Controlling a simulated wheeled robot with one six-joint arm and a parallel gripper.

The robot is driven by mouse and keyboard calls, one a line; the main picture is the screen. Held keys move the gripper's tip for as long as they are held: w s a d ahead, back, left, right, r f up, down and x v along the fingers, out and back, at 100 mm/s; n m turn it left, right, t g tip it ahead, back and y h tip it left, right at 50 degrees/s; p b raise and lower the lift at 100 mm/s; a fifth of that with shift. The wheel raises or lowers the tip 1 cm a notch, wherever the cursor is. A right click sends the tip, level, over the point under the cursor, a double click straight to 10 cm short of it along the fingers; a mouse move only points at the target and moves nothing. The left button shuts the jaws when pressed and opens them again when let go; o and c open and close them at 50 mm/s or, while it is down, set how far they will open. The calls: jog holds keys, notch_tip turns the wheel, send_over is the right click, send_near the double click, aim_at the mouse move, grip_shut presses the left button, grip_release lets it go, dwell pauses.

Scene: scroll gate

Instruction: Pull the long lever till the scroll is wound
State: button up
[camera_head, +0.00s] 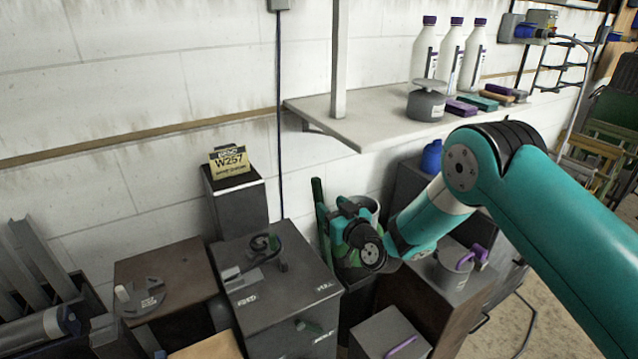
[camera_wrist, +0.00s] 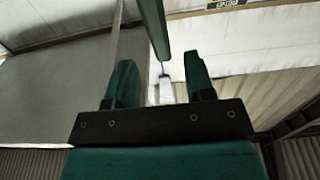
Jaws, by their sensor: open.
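My gripper (camera_wrist: 161,82) is open in the wrist view, with its two green fingers apart and nothing clearly held between them. A long dark green bar (camera_wrist: 153,25) runs down from the top edge toward the gap between the fingers; I cannot tell its depth or whether it is the lever. In the head view an upright green bar (camera_head: 320,212) stands just left of my wrist, possibly the same bar. A dark curled piece (camera_head: 264,243), perhaps the scroll, sits on a grey cabinet (camera_head: 300,290) with white lettering. My fingertips are not clear in the head view.
A wall shelf (camera_head: 375,112) with white bottles (camera_head: 424,48) is above my wrist. A box with a yellow card (camera_head: 230,160) stands behind the cabinet. A grey pot with a purple handle (camera_head: 453,270) is at right. Boxes crowd the lower area, leaving little free room.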

aim_at(320, 196)
jog(key=p+x, duration=0.1)
jog(key=x, duration=0.5)
jog(key=shift+w+a+p, duration=0.15)
jog(key=shift+w+p, duration=0.1)
jog(key=shift+p, duration=0.05)
grip_shut()
